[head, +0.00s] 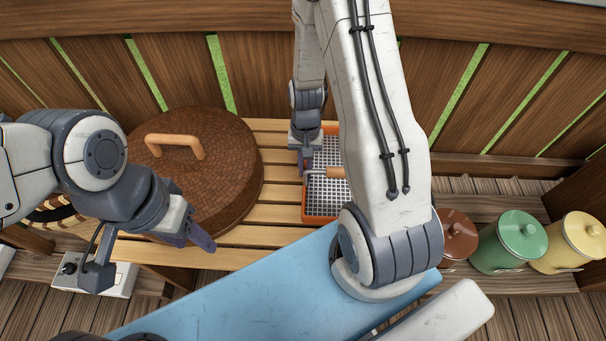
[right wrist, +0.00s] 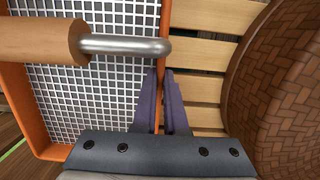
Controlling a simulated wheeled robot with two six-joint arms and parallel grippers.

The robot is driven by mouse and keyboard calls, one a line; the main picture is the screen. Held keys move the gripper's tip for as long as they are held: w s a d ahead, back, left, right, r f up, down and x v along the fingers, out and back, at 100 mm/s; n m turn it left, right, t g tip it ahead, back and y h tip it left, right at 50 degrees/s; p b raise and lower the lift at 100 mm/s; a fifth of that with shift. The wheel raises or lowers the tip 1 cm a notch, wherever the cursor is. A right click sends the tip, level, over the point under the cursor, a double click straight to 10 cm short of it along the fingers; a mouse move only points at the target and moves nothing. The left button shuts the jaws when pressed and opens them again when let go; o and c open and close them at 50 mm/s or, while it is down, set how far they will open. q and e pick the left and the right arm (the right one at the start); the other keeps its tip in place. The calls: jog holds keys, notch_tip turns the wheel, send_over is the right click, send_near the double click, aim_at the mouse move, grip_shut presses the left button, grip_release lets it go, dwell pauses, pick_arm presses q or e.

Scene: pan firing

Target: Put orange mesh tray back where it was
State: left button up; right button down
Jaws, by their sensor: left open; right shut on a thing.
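The orange mesh tray (head: 318,218) is at the right end of the slatted wooden table, partly hidden behind my right arm. In the right wrist view its orange rim (right wrist: 12,98) surrounds a pale wire mesh. A wooden handle with a bent metal rod (right wrist: 125,45) lies across the mesh. My right gripper (head: 304,160) is at the tray's left edge, and its purple fingers (right wrist: 161,100) are shut on the orange rim. I cannot tell whether the tray rests on the slats or is slightly raised. My left gripper (head: 196,232) is open and empty, near the table's front left.
A round brown lid (head: 225,160) with a wooden handle stands left of the tray. Brown (head: 455,235), green (head: 508,240) and yellow (head: 572,243) canisters stand at the right. A wooden fence (head: 265,75) runs behind. Bare slats (head: 275,187) show between lid and tray.

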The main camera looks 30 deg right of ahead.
notch_tip(320, 180, down, 4)
jog(key=b, duration=0.4)
jog(key=shift+w+a+f, duration=0.1)
jog(key=c, duration=1)
grip_release()
jog(key=shift+o, duration=0.2)
